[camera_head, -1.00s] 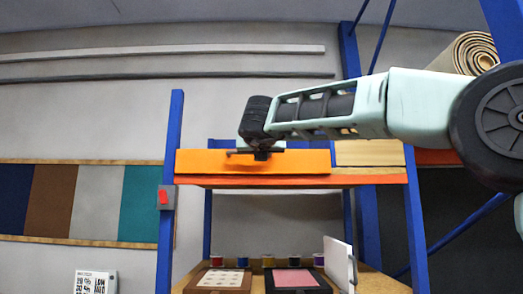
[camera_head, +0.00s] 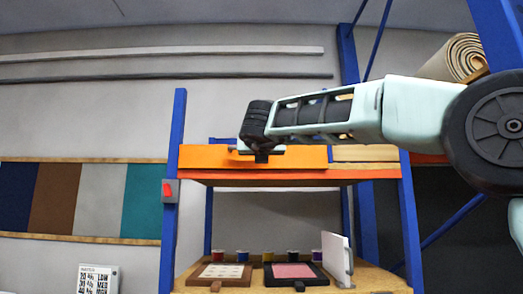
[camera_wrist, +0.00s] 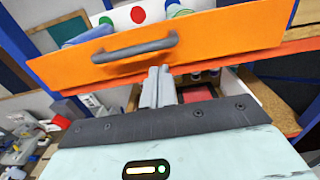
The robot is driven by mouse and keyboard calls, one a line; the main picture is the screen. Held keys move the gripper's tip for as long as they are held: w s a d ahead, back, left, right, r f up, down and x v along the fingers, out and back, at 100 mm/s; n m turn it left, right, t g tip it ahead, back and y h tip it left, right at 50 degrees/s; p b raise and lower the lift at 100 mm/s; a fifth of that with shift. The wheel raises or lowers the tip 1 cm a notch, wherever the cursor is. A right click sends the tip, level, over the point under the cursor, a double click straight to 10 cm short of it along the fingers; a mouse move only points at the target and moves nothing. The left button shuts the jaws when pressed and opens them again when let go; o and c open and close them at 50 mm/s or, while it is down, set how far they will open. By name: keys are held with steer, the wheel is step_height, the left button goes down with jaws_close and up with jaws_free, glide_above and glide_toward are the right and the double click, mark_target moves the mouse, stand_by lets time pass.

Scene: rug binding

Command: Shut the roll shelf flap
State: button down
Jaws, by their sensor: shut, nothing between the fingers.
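The roll shelf flap (camera_head: 215,157) is an orange panel across the left part of the upper shelf. In the wrist view the flap (camera_wrist: 215,40) fills the upper middle, with a grey bar handle (camera_wrist: 135,48) on its face.
Blue posts (camera_head: 172,190) frame the shelf. A lower wooden shelf (camera_head: 375,280) holds framed samples (camera_head: 293,270), several spools and a white upright panel (camera_head: 336,258). A rolled rug (camera_head: 466,57) lies high at the right. A red switch (camera_head: 168,188) is on the left post.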

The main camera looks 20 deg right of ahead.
steer(key=s+a+r, duration=0.2)
steer(key=s+r, duration=0.4)
steer(key=r, duration=0.1)
steer(key=shift+r, duration=0.4)
steer(key=a+f+n+t+y+b, duration=0.25)
steer(key=a+f+n+y, duration=0.75)
steer(key=a+f+n, duration=0.7)
steer(key=s+a+f+n+g+y+b, duration=0.1)
steer(key=s+a+f+n+g+y, duration=0.1)
steer(key=s+a+f+n+g, duration=0.45)
steer(key=s+a+f+n+g+y+b, duration=0.1)
steer(key=s+f+n+y, duration=0.2)
steer(key=f+n, duration=0.7)
steer(key=s+d+f+n+g+h+b, duration=0.1)
steer(key=s+d+f+n+g+h, duration=0.2)
steer(key=s+f, duration=0.55)
steer(key=s+d+f+n+g+h+b, duration=0.1)
steer(key=s+d+f+n+g, duration=0.3)
steer(key=f, duration=0.7)
steer(key=s+d+f+n+g+h+b, duration=0.1)
steer(key=s+d+f+n+g, duration=0.25)
steer(key=s+f, duration=0.5)
steer(key=s+d+f+n+g+h, duration=0.1)
steer(key=s+d+f+n+h, duration=0.2)
steer(key=s+d+f, duration=0.3)
steer(key=shift+s+d+f+h, duration=0.15)
steer(key=shift+d+f+h, duration=0.25)
steer(key=shift+d+f, duration=0.4)
steer(key=shift+r+g, duration=0.15)
steer(key=shift+g, duration=0.1)
